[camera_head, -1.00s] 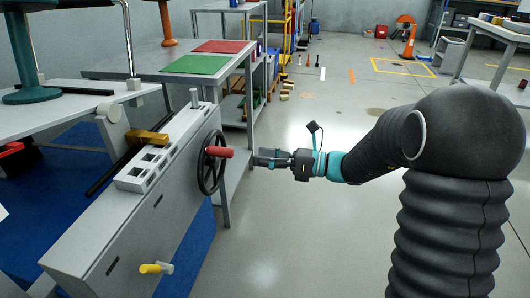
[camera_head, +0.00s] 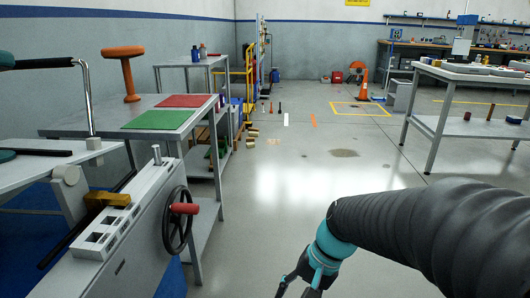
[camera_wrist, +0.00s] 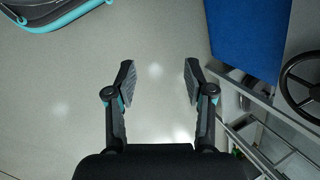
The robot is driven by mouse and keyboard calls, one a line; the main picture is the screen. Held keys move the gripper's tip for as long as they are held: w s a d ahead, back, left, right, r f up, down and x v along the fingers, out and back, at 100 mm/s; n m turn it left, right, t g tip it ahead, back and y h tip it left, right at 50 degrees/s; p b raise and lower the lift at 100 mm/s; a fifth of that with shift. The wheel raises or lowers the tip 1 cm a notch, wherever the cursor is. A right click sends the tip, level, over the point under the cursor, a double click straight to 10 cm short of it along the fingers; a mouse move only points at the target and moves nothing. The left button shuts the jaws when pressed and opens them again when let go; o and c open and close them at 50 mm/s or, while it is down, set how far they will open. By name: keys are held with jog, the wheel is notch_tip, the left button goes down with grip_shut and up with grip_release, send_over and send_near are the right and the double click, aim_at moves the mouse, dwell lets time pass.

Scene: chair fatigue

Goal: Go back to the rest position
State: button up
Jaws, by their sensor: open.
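My gripper (camera_wrist: 157,82) is open in the wrist view, with its two fingers apart and nothing between them. Bare grey floor shows beyond the fingertips. In the head view my arm reaches in from the right, and only part of my gripper (camera_head: 297,288) shows at the bottom edge. It is to the right of the grey machine and apart from it.
A grey machine (camera_head: 110,245) with a black handwheel (camera_head: 179,222) and red handle stands at left. Behind it, a table (camera_head: 85,119) carries a green mat (camera_head: 158,119) and a red mat (camera_head: 188,101). A workbench (camera_head: 470,78) stands at right. The middle floor is clear.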

jog(key=s+d+r+n+t+h, duration=0.4)
jog(key=s+d+r+t, duration=0.2)
jog(key=d+r, duration=0.3)
jog(key=shift+s+d+r+h, duration=0.15)
jog(key=shift+s+r+h, duration=0.25)
jog(key=shift+s, duration=0.35)
